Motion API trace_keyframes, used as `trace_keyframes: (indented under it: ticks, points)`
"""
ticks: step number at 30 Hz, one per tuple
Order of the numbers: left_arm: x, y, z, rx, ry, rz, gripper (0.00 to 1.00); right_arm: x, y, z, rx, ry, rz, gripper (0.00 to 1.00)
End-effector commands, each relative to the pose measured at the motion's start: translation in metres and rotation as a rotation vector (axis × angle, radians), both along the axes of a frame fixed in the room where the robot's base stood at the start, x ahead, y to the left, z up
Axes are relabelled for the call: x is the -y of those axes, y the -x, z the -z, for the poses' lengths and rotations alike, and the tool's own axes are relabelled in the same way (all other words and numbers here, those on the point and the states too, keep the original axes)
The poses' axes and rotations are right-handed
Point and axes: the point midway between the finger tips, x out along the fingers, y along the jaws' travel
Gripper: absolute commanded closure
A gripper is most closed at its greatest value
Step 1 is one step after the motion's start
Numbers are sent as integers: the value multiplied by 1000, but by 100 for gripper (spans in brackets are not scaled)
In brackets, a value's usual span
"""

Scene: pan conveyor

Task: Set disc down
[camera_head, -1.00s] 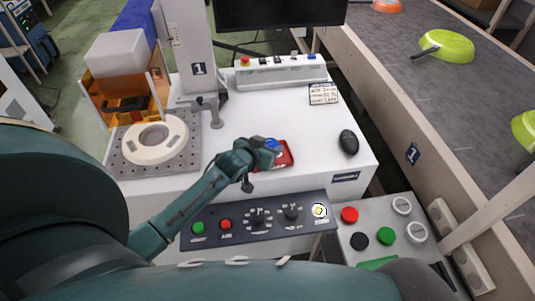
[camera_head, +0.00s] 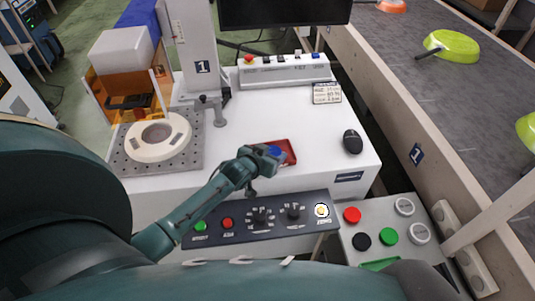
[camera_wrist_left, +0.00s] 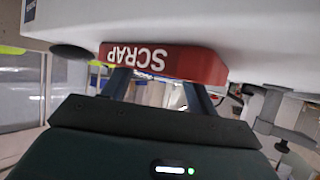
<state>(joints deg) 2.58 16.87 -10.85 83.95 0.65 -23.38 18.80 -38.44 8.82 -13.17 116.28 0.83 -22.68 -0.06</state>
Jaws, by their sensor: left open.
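My left gripper (camera_head: 268,156) is open at the left end of a small red tray (camera_head: 290,152) on the white bench. In the left wrist view, the open fingers (camera_wrist_left: 157,86) point at the tray's red wall (camera_wrist_left: 165,62), which reads SCRAP upside down. A blue disc-like piece (camera_head: 275,152) shows beside the fingertips, at the tray's left end. Only a thin blue edge of it shows by the tray rim in the left wrist view. The fingers partly hide it, so I cannot tell whether they touch it. My right gripper is not in view.
A perforated plate with a cream ring fixture (camera_head: 148,152) stands at the left. A dark button panel (camera_head: 262,219) runs along the front. A conveyor with green pans (camera_head: 452,45) is at the right. White bench top is clear behind the tray.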

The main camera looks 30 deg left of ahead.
Motion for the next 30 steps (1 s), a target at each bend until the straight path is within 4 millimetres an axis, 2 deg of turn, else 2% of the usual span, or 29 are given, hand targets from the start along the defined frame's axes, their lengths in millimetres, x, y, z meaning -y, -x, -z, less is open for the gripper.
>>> trace_keyframes:
  ticks: [5,15,23,26,30]
  points:
    - [0,13,-8,-1,0,1,42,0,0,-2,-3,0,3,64]
    - [-2,73,-41,-1,-1,0,42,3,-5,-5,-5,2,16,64]
    - [-2,102,-57,-1,-1,0,42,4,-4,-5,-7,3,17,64]
    - [11,119,-48,-22,2,25,42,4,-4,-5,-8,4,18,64]
    - [61,175,-14,-90,10,121,42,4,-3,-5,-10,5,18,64]
